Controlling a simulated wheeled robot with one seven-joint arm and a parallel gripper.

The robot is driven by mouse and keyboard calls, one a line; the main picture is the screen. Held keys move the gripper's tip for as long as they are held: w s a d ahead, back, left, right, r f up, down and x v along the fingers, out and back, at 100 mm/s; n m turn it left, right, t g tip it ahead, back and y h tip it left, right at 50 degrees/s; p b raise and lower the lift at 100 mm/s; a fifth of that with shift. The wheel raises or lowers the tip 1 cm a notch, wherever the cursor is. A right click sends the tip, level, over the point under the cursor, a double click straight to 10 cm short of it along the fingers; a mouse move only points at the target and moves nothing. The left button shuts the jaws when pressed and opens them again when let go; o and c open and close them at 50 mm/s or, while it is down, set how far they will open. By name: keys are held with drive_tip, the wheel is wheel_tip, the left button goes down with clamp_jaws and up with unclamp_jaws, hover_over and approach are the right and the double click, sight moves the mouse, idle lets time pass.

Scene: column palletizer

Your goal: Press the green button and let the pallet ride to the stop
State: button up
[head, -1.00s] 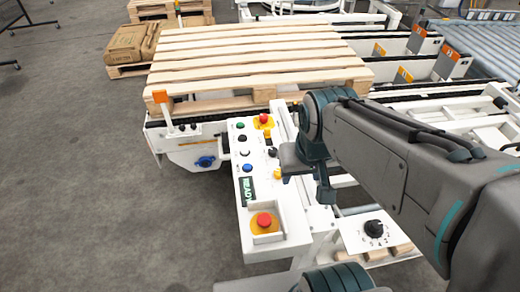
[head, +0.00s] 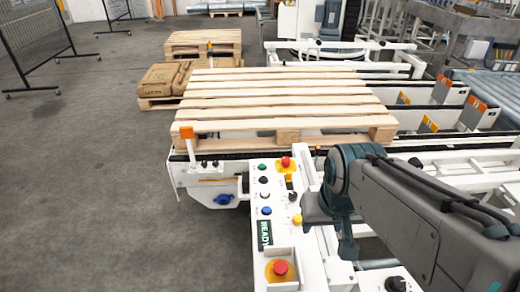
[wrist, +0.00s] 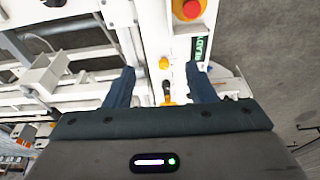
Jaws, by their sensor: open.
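The green button (head: 262,167) is at the far left corner of the white control panel (head: 311,262). Black, white and blue buttons line up below it in the head view. The wooden pallet (head: 275,100) lies flat on the conveyor beyond the panel. My gripper (head: 328,232) is at the right side of the panel, close to a yellow button (head: 297,220) and apart from the green one. In the wrist view its two fingers (wrist: 161,78) are spread with nothing held between them. The green button is not visible in the wrist view.
A red emergency button (head: 280,268) stands at the panel's near end, another red button (head: 286,162) at its far end. A display (head: 265,233) reads READY. A post with an orange top (head: 187,133) stands at the conveyor's left corner. Open floor (head: 90,190) lies left.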

drive_tip(key=shift+c, duration=0.3)
clamp_jaws()
idle(1.6)
